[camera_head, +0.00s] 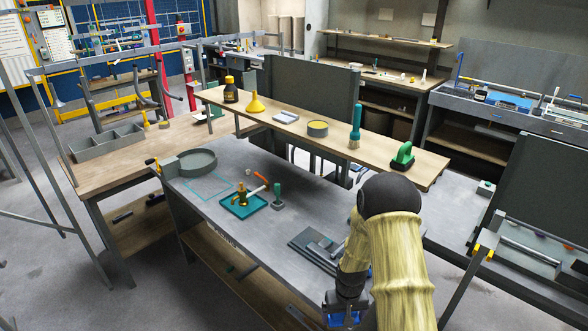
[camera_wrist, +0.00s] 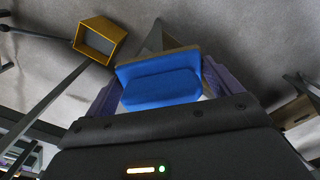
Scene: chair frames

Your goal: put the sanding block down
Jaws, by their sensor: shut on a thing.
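The sanding block (camera_wrist: 160,85) is blue and fills the middle of the wrist view. It sits between the two fingers of my gripper (camera_wrist: 160,72), which is shut on it. In the head view my gripper (camera_head: 345,316) is at the bottom edge, below my arm and off the near side of the grey workbench (camera_head: 235,235). Blue shows there, but I cannot tell block from gripper. Grey floor lies behind the block in the wrist view. A thin teal rectangle outline (camera_head: 207,187) is marked on the bench top, with bare surface inside.
A teal tray (camera_head: 232,212) with a brass fitting, a round grey pan (camera_head: 197,163) and grey plates (camera_head: 318,250) stand on the bench. A raised wooden shelf (camera_head: 285,128) with several items runs along its back. A yellow-ended frame (camera_wrist: 97,38) is near my gripper.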

